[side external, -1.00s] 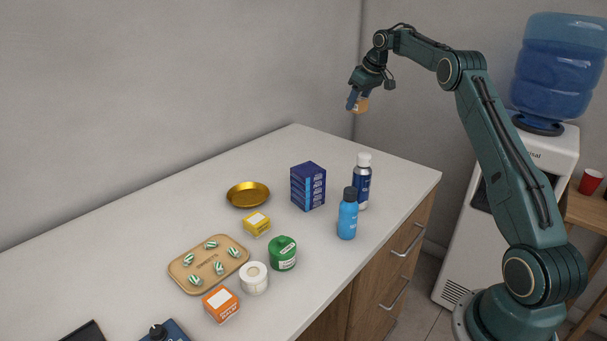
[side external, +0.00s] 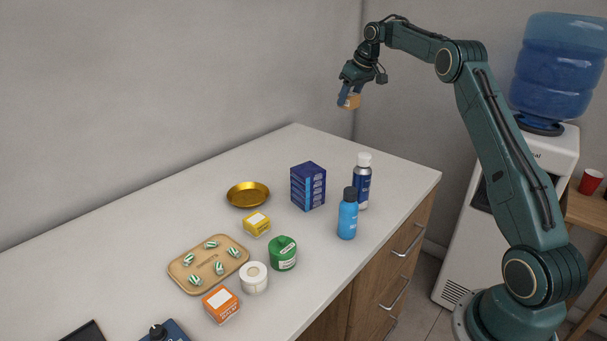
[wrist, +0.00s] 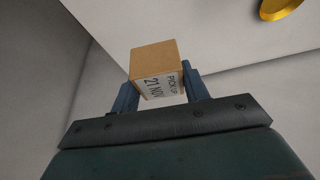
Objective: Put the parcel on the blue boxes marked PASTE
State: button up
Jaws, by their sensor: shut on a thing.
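The parcel (side external: 349,101) is a small brown box held high above the far end of the counter. In the wrist view the parcel (wrist: 155,66) shows a white label reading PICK UP and 21 NOV. My gripper (side external: 348,93) is shut on it, with one blue finger on each side. The blue boxes (side external: 308,187) form an upright dark blue stack on the counter, below and to the left of my gripper in the side view. The print on them is too small to read. They do not show in the wrist view.
A blue bottle (side external: 347,215) and a white-capped bottle (side external: 362,181) stand just right of the stack. A gold dish (side external: 248,195) and a yellow box (side external: 257,223) lie to its left.

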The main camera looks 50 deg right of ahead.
jog(key=s+a+r, duration=0.1)
jog(key=a+r, duration=0.2)
jog(key=a, duration=0.4)
jog(key=s+a+r+n, duration=0.1)
jog(key=a+r, duration=0.2)
jog(key=a, duration=0.5)
jog(key=s+a+r, duration=0.1)
jog(key=a+r, duration=0.3)
jog(key=a, duration=0.3)
send_over(303, 167)
jog(key=s, duration=0.2)
notch_tip(303, 167, down, 16)
jog(key=shift+w+f, duration=0.15)
jog(key=shift+f, duration=2.15)
jog(key=shift+f, duration=0.15)
jog(key=o, duration=1)
